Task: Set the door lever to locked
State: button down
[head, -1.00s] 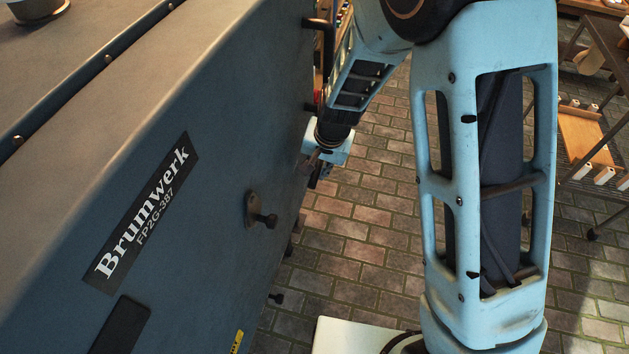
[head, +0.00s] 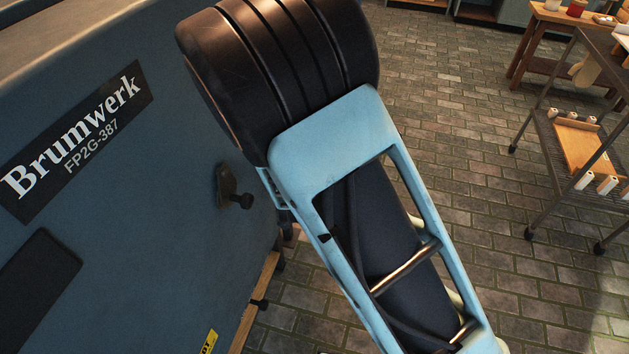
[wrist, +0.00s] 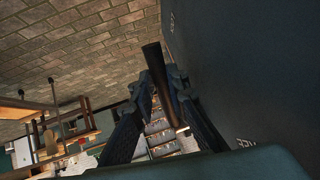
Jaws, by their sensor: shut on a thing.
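The door lever (wrist: 157,70) is a dark bar in the wrist view, close beside the blue machine face. My gripper (wrist: 155,92) has its two dark fingers on either side of the bar and is shut on it. Small white lettering (wrist: 172,22) is on the machine face near the top of the wrist view, and more lettering (wrist: 245,143) is lower right. Both are too small to read surely. In the head view my arm hides the gripper and the lever.
The blue Brumwerk machine (head: 110,215) fills the left of the head view, with a dark knob (head: 236,198) on its face. A wheeled rack (head: 560,150) and a wooden table (head: 545,35) stand at the right. The brick floor (head: 455,130) between is open.

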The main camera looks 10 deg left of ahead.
jog(key=f+t+b, duration=0.1)
jog(key=b, duration=0.1)
jog(key=w+f+t+b, duration=0.1)
jog(key=b, duration=0.2)
jog(key=shift+w+f+t, duration=0.25)
jog(key=shift+f+t, duration=0.1)
jog(key=shift+t, duration=0.05)
jog(key=w+t+b, duration=0.1)
jog(key=b, duration=0.3)
jog(key=w+t+b, duration=0.1)
jog(key=t+b, duration=0.1)
jog(key=b, duration=0.2)
jog(key=w+n+t+b, duration=0.1)
jog(key=b, duration=0.3)
jog(key=shift+w+d+f+t, duration=0.15)
jog(key=shift+d+f+t, duration=0.05)
jog(key=shift+f+t, duration=0.2)
jog(key=shift+w+r, duration=0.1)
jog(key=shift+r, duration=0.05)
jog(key=c, duration=1.9)
grip_release()
